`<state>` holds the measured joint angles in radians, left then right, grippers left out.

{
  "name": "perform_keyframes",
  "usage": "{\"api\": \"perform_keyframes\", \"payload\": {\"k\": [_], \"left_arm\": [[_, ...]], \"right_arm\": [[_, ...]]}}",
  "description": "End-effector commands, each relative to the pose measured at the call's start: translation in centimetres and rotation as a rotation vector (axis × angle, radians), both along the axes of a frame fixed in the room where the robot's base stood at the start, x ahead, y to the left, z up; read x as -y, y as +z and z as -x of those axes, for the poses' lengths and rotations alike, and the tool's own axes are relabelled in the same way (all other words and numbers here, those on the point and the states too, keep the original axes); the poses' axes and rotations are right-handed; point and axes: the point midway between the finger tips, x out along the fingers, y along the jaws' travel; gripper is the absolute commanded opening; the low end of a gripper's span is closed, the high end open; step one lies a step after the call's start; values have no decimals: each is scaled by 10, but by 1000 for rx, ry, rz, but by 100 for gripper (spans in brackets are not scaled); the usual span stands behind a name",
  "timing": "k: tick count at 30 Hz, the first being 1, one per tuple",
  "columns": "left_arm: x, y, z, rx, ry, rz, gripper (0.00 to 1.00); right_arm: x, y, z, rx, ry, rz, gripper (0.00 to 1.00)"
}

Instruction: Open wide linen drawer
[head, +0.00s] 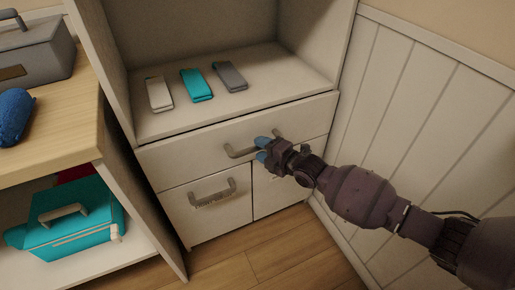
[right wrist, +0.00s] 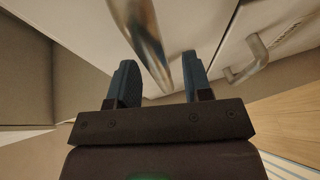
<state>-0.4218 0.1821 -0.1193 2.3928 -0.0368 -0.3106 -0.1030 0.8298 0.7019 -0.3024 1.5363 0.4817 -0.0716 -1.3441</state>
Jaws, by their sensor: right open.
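The wide drawer (head: 182,163) is the pale full-width front under the open shelf, and it looks shut. Its grey bar handle (head: 238,153) is partly hidden behind my right gripper (head: 261,149). The gripper is open, with its blue fingers at the right part of the handle. In the right wrist view the handle (right wrist: 150,38) runs down between the two open fingers (right wrist: 160,72), with a gap visible on each side. I cannot tell whether either finger touches it. My left gripper is not in view.
Below are two smaller fronts; the left one has a handle (head: 213,195). White, teal and grey folded items lie on the shelf above. A panelled wall (head: 385,110) bounds the right. A wooden-topped unit (head: 60,125) with a teal case (head: 80,225) stands left. Floor shows in front.

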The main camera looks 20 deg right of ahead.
Motion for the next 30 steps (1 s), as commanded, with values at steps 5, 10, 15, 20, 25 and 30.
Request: {"api": "perform_keyframes", "payload": {"k": [5,10,15,20,25,30], "left_arm": [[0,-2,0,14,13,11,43],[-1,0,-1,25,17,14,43],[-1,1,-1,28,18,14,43],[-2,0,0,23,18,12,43],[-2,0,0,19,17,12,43],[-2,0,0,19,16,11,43]], "right_arm": [[-5,-4,-11,-1,0,0,46],[-6,-3,-14,1,0,0,46],[-6,-2,-14,1,0,0,46],[-6,-2,-14,1,0,0,26],[-6,-2,-14,1,0,0,0],[-6,-2,-14,1,0,0,0]]}}
